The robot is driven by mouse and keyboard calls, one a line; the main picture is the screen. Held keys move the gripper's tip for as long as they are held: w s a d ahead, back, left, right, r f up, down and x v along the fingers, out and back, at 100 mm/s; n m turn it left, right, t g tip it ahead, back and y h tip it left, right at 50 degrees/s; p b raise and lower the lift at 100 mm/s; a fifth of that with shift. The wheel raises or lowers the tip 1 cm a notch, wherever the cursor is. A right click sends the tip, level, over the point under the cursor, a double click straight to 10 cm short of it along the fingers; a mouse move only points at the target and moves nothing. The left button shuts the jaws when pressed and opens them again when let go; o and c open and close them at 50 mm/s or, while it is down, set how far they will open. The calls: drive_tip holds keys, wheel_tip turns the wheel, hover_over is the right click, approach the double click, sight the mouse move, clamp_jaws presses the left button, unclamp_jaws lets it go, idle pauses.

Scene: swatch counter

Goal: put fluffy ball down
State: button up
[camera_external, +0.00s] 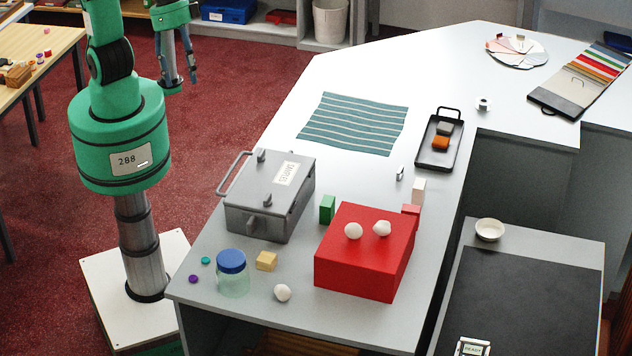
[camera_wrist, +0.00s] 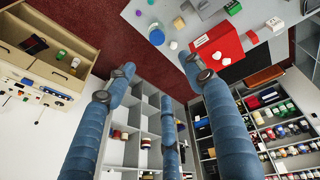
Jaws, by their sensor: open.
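Three white balls show in the external view. One smooth-looking ball (camera_external: 353,231) and one lumpier, fluffy-looking ball (camera_external: 382,228) sit apart on top of a red box (camera_external: 355,277). A third ball (camera_external: 282,293) lies on the grey counter in front of the box; it also shows in the wrist view (camera_wrist: 173,45). I cannot tell for sure which is the fluffy one. My gripper (camera_external: 181,82) hangs over the red floor, left of the counter and well away from the balls. In the wrist view its blue fingers (camera_wrist: 158,78) are spread with nothing between them.
Near the red box stand a jar with a blue lid (camera_external: 232,274), a yellow block (camera_external: 266,261), a green block (camera_external: 327,209) and a grey metal box (camera_external: 269,200). A striped cloth (camera_external: 354,123) and black tray (camera_external: 440,140) lie farther back. The counter's front left edge has small loose discs.

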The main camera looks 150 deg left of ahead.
drive_tip(key=s+d+f+m+t, duration=0.1)
drive_tip(key=s+d+m, duration=0.3)
drive_tip(key=s, duration=0.6)
drive_tip(key=s+d+f+m+t, duration=0.1)
drive_tip(key=s+d+f+m, duration=0.2)
drive_tip(key=s, duration=0.8)
drive_tip(key=shift+s+d+m+h, duration=0.3)
drive_tip(key=shift+d+m, duration=0.7)
drive_tip(key=shift+d, duration=0.2)
drive_tip(key=shift+f, duration=0.1)
wheel_tip(320, 180, down, 18)
drive_tip(key=b, duration=1.8)
idle(1.6)
drive_tip(key=shift+o, duration=1)
drive_tip(key=shift+r, duration=0.2)
